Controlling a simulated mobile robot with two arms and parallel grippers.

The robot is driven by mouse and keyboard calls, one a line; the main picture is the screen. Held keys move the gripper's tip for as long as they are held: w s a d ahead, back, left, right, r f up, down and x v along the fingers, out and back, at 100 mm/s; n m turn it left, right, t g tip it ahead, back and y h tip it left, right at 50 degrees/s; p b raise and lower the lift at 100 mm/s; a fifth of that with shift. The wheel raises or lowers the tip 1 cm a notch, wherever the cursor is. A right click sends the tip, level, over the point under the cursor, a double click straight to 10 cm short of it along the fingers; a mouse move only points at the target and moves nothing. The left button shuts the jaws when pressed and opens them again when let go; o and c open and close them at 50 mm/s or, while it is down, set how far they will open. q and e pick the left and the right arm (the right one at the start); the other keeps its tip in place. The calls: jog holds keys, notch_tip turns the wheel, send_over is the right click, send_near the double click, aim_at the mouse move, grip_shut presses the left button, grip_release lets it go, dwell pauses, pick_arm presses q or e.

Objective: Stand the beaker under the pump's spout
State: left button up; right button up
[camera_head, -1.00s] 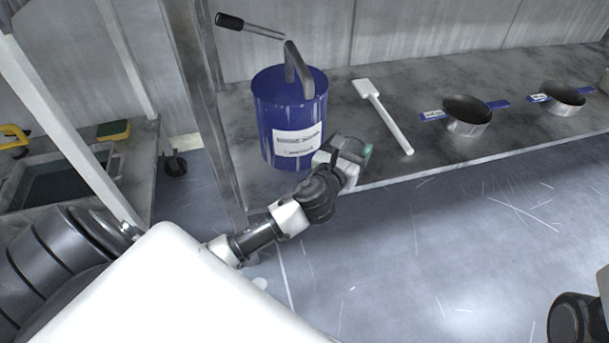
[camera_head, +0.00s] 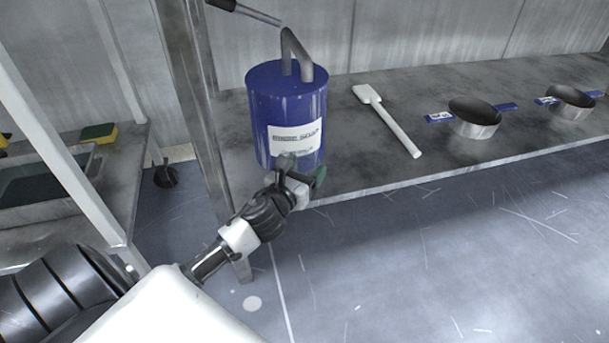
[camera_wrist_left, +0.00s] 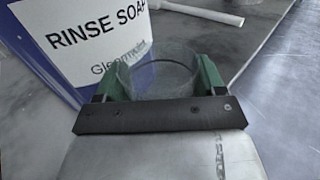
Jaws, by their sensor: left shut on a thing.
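The clear glass beaker (camera_wrist_left: 160,80) shows in the left wrist view between the green fingers of my left gripper (camera_wrist_left: 158,84), which is shut on it. In the head view my left gripper (camera_head: 304,172) is at the shelf's front edge, in front of the lower part of the blue drum. The beaker is hard to make out there. The pump (camera_head: 287,115) is this blue drum with a white label reading "Rinse Soap", also close at upper left in the left wrist view (camera_wrist_left: 25,70). Its bent grey spout (camera_head: 300,55) rises from the lid and turns down at the front right.
A lever with a dark grip (camera_head: 245,12) sticks out at the pump's upper left. A white spatula (camera_head: 388,120) lies right of the pump on the grey shelf (camera_head: 350,165). Two metal pans (camera_head: 474,118) (camera_head: 571,101) stand farther right. A shelf post (camera_head: 200,100) stands left of the pump.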

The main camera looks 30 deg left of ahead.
pick_arm(q)
jog(key=shift+r, duration=0.1)
jog(key=shift+f, duration=0.2)
jog(key=o, duration=0.9)
